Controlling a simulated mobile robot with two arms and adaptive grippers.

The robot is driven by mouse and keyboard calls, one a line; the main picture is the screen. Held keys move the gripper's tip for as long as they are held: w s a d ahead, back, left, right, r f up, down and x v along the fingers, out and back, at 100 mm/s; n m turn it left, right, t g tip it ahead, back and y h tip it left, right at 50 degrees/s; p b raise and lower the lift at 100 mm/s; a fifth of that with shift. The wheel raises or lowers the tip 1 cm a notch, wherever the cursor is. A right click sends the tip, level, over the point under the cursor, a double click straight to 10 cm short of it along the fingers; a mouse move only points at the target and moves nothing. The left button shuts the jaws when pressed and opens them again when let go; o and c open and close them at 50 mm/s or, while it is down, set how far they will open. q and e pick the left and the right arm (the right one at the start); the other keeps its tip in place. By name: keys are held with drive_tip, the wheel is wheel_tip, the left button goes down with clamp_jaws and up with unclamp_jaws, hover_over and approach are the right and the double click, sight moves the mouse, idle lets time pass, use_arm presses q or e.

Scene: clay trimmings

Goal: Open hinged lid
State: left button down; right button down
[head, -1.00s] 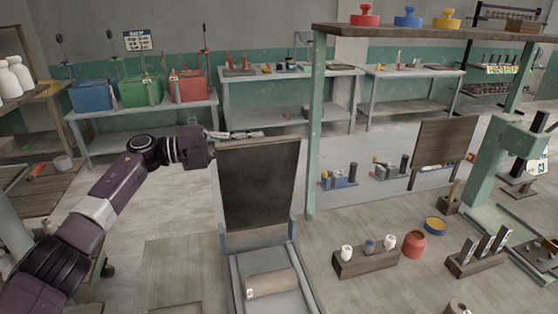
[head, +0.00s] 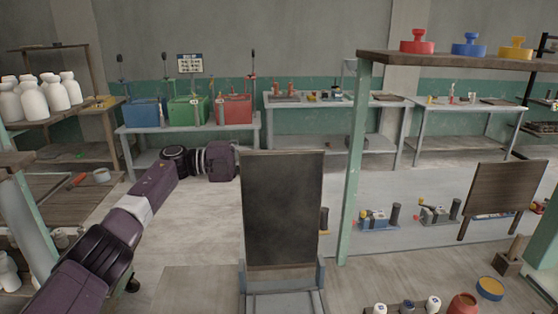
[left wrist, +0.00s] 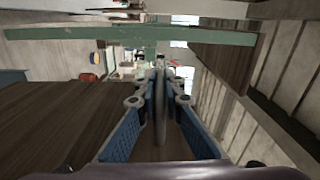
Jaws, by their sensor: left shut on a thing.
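The hinged lid (head: 283,210) is a dark panel with a lighter frame, standing about upright at the back of a grey box (head: 285,302) in the head view. Only the box's top part shows at the bottom edge. My left arm comes in from the left and ends behind the lid's upper left edge, so the lid hides the gripper there. In the left wrist view my left gripper (left wrist: 160,88) has its blue fingers close on both sides of a thin grey edge (left wrist: 160,125), which looks like the lid's. My right gripper is not in view.
A green post with a wooden shelf (head: 420,56) stands right of the lid. A wooden board (head: 500,200) stands farther right. Benches with blue, green and red bins (head: 232,109) are behind. White bottles (head: 50,93) stand on a left shelf.

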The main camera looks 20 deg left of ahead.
use_arm(q)
drive_tip(key=c, duration=2)
unclamp_jaws()
drive_tip(key=shift+c, duration=0.2)
drive_tip(key=v, duration=1.2)
